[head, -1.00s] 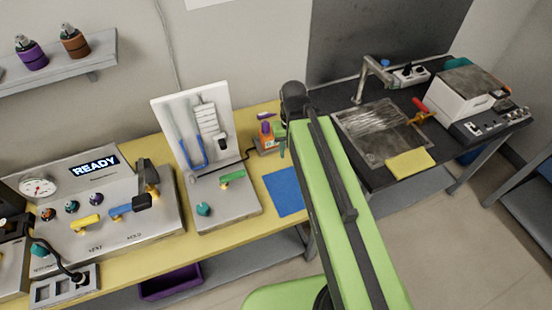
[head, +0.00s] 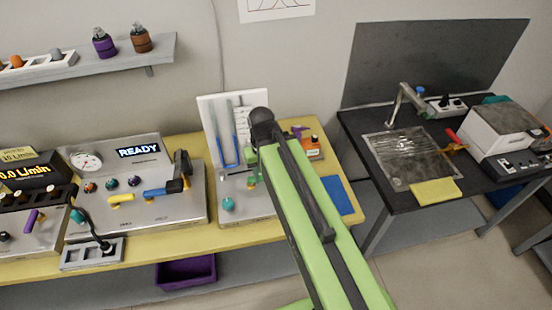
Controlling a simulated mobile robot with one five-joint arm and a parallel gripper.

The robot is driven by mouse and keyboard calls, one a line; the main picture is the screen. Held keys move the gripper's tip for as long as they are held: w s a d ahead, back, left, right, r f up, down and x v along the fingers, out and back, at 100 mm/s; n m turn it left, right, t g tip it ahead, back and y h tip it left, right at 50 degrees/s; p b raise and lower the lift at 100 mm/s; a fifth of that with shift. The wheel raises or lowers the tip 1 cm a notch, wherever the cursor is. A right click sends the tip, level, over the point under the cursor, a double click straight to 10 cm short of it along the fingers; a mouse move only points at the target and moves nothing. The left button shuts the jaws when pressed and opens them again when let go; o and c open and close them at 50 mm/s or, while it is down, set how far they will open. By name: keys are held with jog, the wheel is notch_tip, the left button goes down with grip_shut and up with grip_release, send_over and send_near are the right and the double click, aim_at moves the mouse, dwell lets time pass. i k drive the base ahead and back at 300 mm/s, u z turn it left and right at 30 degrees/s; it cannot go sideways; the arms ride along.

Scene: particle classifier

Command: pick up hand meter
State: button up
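A small orange device with a dark front (head: 313,147) stands at the back of the yellow bench, just right of my arm's far end. It looks like the hand meter, but it is too small to be sure. A purple item shows beside it. My green arm reaches from the bottom of the head view toward the bench. Its dark round far end is left of the orange device, in front of the white upright panel (head: 207,108). My gripper's fingers are hidden behind the arm, so I cannot see whether they hold anything.
A blue mat (head: 344,196) lies on the yellow bench (head: 130,250) right of my arm.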

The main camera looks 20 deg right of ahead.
aim_at(312, 150)
jog(key=u, duration=0.95)
jog(key=k, duration=0.7)
jog(key=z, duration=1.3)
jog(key=i, duration=1.1)
